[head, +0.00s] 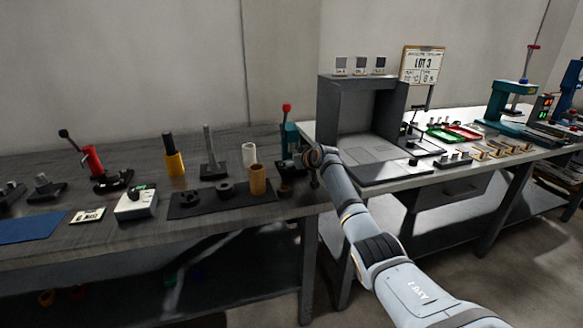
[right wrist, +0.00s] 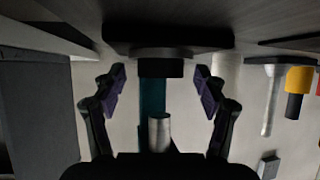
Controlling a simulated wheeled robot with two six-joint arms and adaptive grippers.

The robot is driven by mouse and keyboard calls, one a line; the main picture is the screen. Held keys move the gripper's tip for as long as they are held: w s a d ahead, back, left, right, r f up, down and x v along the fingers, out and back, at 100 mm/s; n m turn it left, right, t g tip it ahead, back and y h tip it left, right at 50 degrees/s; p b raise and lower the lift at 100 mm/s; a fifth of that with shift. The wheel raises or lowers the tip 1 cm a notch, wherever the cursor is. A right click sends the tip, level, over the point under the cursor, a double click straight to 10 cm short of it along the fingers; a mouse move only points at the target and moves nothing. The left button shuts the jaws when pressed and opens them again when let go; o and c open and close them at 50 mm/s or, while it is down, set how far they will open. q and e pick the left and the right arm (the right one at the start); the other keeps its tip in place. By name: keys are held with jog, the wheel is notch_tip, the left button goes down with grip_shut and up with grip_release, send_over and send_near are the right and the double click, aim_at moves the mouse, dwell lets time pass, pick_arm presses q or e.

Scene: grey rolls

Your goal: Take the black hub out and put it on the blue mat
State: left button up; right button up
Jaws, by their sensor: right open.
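A teal press (head: 290,138) with a red-knobbed lever stands at the right end of the left table. My right gripper (head: 313,156) is beside it and partly covers it. The right wrist view looks upside down. There the black hub (right wrist: 161,68) sits on the press's dark base (right wrist: 165,38), in line with the silver ram (right wrist: 159,133), with a gap between them. My right gripper (right wrist: 161,82) is open, one finger on each side of the hub, apparently not touching it. The blue mat (head: 28,228) lies bare at the far left. My left gripper is out of view.
A dark mat (head: 205,202) with black rings and a tan cylinder (head: 257,180) lies left of the press. A white scale-like box (head: 136,205), red press (head: 92,160) and yellow cylinder (head: 173,160) stand further left. A grey cabinet (head: 345,100) stands right.

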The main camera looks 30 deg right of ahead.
jog(key=shift+c, duration=0.3)
jog(key=c, duration=1.4)
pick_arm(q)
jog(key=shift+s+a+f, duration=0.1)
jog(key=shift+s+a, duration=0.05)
pick_arm(e)
grip_shut()
jog(key=shift+r, duration=0.1)
